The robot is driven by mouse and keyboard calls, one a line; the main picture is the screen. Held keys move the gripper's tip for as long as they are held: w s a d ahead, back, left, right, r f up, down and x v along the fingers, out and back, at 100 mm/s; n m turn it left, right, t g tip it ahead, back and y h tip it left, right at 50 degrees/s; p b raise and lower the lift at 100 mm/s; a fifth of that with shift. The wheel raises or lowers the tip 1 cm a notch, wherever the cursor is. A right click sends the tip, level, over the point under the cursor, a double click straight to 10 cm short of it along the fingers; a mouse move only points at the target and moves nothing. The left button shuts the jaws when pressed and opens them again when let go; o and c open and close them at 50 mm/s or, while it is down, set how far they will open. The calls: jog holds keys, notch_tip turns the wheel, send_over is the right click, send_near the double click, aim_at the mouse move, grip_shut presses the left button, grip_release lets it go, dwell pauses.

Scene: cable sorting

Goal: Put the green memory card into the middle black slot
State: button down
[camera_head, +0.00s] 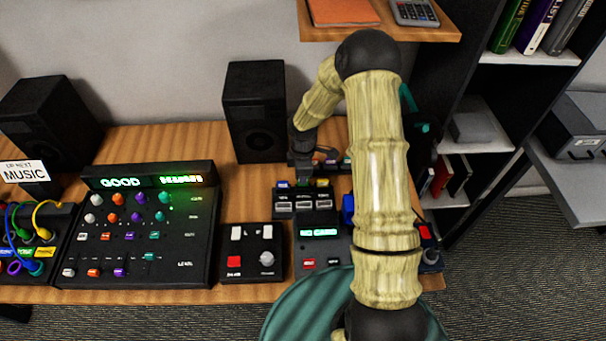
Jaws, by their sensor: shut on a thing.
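A dark card reader (303,199) with a row of slots stands near the middle of the table, left of my arm. A blue card (283,184) shows at its left slot and a yellowish one (321,183) at its right. My gripper (303,176) points down just above and behind the middle slot. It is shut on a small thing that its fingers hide. I cannot make out the green memory card, nor whether the held thing touches the slot. The unit in front has a screen (319,233) with green letters that seem to read "NO CARD".
A tray (345,164) with small coloured things lies behind the reader, partly behind my arm. A black speaker (255,112) stands at the back. A small button box (252,252) and a large mixer panel (140,225) stand left. A shelf (430,32) overhangs above.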

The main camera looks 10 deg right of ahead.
jog(key=shift+f+b, duration=0.5)
jog(key=shift+f, duration=0.6)
dwell(0.8)
jog(key=c, duration=1)
grip_release()
jog(key=shift+r, duration=0.15)
jog(key=shift+r+p, duration=3.1)
jog(key=shift+r, duration=0.3)
